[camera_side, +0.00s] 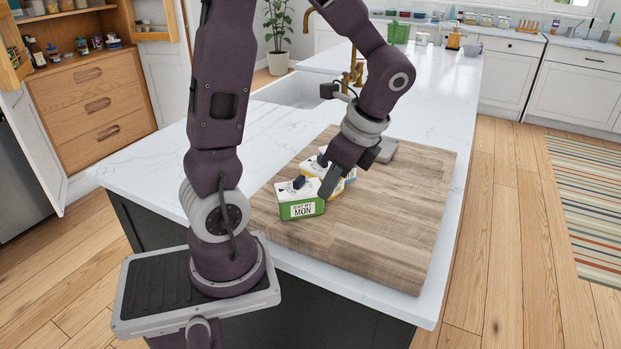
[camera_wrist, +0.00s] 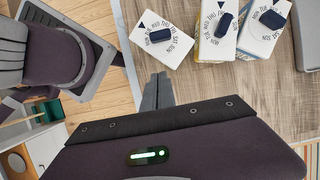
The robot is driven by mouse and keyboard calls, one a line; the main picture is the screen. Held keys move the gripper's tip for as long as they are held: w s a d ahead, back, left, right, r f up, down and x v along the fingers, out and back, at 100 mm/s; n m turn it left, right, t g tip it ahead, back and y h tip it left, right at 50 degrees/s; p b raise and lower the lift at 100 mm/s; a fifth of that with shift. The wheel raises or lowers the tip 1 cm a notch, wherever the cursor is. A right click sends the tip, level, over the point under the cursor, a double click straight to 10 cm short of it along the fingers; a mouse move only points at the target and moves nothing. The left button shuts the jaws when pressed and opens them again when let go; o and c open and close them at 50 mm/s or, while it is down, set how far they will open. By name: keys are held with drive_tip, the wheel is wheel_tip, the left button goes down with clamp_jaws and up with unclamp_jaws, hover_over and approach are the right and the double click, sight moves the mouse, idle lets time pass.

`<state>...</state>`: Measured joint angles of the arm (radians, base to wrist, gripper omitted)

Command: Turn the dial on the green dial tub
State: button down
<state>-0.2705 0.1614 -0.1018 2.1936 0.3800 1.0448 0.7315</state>
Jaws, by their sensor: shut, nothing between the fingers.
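The green dial tub (camera_side: 301,207) stands on the wooden board, its front label reading "EAT BY MON". Its white top carries a dark dial (camera_side: 298,182). In the wrist view I take the leftmost white top (camera_wrist: 175,52) as this tub; its dark dial (camera_wrist: 160,35) has day names around it and a dark triangle beside it. My gripper (camera_side: 326,194) is shut and empty, pointing down close to the right side of the green tub. In the wrist view my fingertips (camera_wrist: 158,76) are just below the tub's edge. I cannot tell whether they touch it.
A yellow-banded tub (camera_side: 333,186) and a blue-banded tub (camera_side: 350,174) stand close behind the green one. A grey object (camera_side: 386,150) lies farther back on the board. The front and right of the wooden board (camera_side: 390,250) are clear.

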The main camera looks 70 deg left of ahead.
sight(290, 195)
drive_tip(key=shift+s+a+f, duration=0.1)
drive_tip(key=shift+s+a, duration=1.3)
drive_tip(key=shift+a, duration=0.1)
drive_tip(key=shift+s+d+m, duration=0.1)
drive_tip(key=shift+s+m, duration=0.1)
drive_tip(key=shift+m, duration=0.5)
drive_tip(key=shift+s, duration=0.8)
drive_tip(key=shift+s+a, duration=0.2)
drive_tip(key=shift+s, duration=0.2)
